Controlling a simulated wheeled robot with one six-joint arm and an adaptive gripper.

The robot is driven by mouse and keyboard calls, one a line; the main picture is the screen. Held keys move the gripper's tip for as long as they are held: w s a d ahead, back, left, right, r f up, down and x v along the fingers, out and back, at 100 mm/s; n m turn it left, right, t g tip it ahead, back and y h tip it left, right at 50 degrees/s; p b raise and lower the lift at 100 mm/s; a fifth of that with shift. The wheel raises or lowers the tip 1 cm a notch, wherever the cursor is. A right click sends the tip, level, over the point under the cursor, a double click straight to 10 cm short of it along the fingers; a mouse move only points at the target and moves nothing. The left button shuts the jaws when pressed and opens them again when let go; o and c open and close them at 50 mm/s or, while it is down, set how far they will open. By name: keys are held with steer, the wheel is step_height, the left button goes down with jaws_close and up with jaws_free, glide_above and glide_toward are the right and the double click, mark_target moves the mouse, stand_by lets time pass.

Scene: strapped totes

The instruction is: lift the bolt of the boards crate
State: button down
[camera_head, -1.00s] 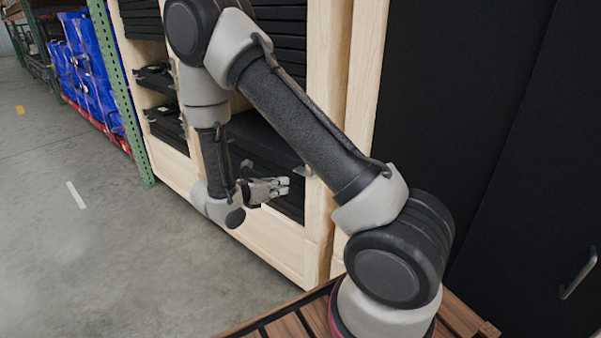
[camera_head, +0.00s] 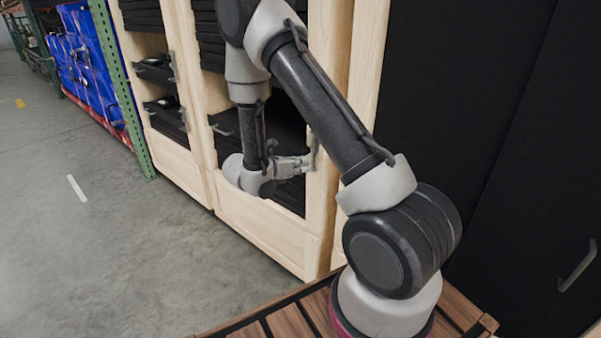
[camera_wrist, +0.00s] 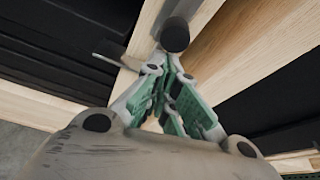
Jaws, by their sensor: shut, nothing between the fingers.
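The boards crate (camera_head: 262,232) is a pale wooden frame with dark flat boards stacked inside. Its bolt (camera_head: 314,152) shows as a small grey upright piece on the crate's right post in the head view. In the wrist view a round black knob end (camera_wrist: 175,35) stands just beyond the fingertips, with a thin grey metal strip (camera_wrist: 118,62) beside it on the wood. My gripper (camera_wrist: 170,66) is shut and empty, its green-padded fingers meeting just below the knob. In the head view my gripper (camera_head: 306,163) is close to the bolt; whether they touch cannot be told.
A similar wooden crate (camera_head: 178,162) with black contents stands to the left. Beyond it are a green rack post (camera_head: 128,98) and blue wrapped goods (camera_head: 88,70). A black panel with a handle (camera_head: 577,266) is at the right. The concrete floor (camera_head: 100,260) at left is clear.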

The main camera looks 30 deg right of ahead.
mark_target(305, 154)
steer(key=shift+r, duration=0.25)
steer(key=shift+w+r, duration=0.1)
steer(key=shift+r, duration=1.5)
